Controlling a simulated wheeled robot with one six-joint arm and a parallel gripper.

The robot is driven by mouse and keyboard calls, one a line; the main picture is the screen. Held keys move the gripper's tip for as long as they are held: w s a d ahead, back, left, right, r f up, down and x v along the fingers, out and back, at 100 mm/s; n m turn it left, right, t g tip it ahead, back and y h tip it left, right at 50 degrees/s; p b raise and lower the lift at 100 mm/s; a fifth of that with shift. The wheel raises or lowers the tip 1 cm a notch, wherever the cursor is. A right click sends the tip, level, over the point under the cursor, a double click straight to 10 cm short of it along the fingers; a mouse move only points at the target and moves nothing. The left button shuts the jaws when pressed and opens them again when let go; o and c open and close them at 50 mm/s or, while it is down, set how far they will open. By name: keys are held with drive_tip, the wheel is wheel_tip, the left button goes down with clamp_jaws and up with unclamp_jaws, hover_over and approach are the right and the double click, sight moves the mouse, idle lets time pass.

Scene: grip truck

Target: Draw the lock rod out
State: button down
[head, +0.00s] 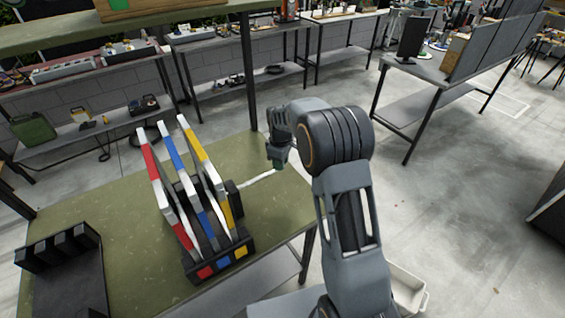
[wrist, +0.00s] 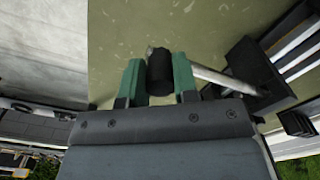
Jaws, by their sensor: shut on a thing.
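The lock rod (head: 260,179) is a thin pale metal rod, lying nearly level above the green table. It also shows in the wrist view (wrist: 215,77), with a black knob (wrist: 160,75) at its end. My gripper (head: 279,164) is shut on that knob, with green fingertips on both sides of it in the wrist view (wrist: 159,80). The rod's other end meets the black block (head: 234,196) on the right side of the rack (head: 219,262). I cannot tell how much of the rod is inside the block. The rack holds red, blue and yellow striped white panels, tilted slightly.
A second black slotted rack (head: 62,250) stands at the table's left. The green table (head: 130,278) is clear between the racks and right of the rod. A table post (head: 248,75) rises behind my gripper. A shelf (head: 170,20) spans the back.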

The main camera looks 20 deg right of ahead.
drive_tip(key=shift+d+r, duration=0.1)
drive_tip(key=c, duration=0.9)
unclamp_jaws()
drive_tip(key=shift+w+d, duration=0.1)
drive_tip(key=shift+d, duration=0.05)
drive_tip(key=shift+r, duration=0.25)
wheel_tip(320, 180, up, 13)
drive_tip(key=shift+r+b, duration=0.1)
drive_tip(key=shift+b, duration=0.7)
